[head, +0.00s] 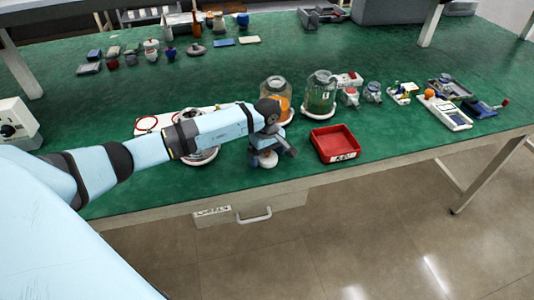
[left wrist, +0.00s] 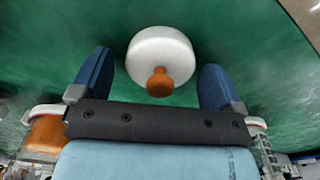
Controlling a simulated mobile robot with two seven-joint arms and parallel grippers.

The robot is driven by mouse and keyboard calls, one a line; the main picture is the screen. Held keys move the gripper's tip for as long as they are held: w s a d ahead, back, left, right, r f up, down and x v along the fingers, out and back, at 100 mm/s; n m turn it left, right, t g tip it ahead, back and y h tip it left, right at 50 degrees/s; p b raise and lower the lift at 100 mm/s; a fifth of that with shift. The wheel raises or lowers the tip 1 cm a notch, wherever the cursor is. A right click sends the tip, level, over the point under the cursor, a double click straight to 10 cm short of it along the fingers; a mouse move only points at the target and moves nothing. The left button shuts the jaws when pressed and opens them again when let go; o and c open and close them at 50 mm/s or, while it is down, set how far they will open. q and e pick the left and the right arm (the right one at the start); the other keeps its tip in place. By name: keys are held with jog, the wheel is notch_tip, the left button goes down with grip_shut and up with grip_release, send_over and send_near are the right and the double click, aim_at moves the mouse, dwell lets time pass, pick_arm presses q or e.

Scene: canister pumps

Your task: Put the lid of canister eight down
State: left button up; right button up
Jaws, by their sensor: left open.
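A round white lid (head: 267,160) with a brown knob lies on the green table under my left gripper (head: 272,150). In the left wrist view the lid (left wrist: 160,52) sits between the two blue fingers of the left gripper (left wrist: 157,66), with green gaps on both sides. The left gripper is open and holds nothing. A glass canister with orange contents (head: 284,103) stands behind the gripper, partly hidden by it. My right gripper is not in view.
A red tray (head: 335,144) stands just right of the gripper near the front edge. A round white-rimmed base (head: 203,157) is partly hidden under my arm. A white and blue device (head: 446,111) and small items stand at the right. Small jars (head: 151,50) stand at the back left.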

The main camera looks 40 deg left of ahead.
pick_arm(q)
notch_tip(320, 180, up, 12)
jog(key=s+d+f+n+t+h, duration=0.1)
jog(key=s+d+n+h, duration=0.4)
jog(key=d, duration=0.4)
jog(key=s+d+n+h, duration=0.3)
jog(key=d+h, duration=0.3)
jog(key=d, duration=0.3)
jog(key=s+d+f+n+t+h, duration=0.1)
jog(key=s+d+n+h, duration=0.25)
jog(key=d+h, duration=0.4)
jog(key=s+a+f+m+t+y, duration=0.3)
jog(key=s+f+m+y, duration=0.4)
jog(key=m, duration=0.6)
jog(key=s+a+f+m+t+y, duration=0.4)
jog(key=s+f+m+y, duration=0.3)
jog(key=f+m, duration=0.3)
jog(key=m+t+y, duration=0.1)
jog(key=m, duration=0.3)
jog(key=shift+s+a, duration=0.15)
jog(key=shift+s, duration=0.25)
jog(key=shift+f, duration=0.1)
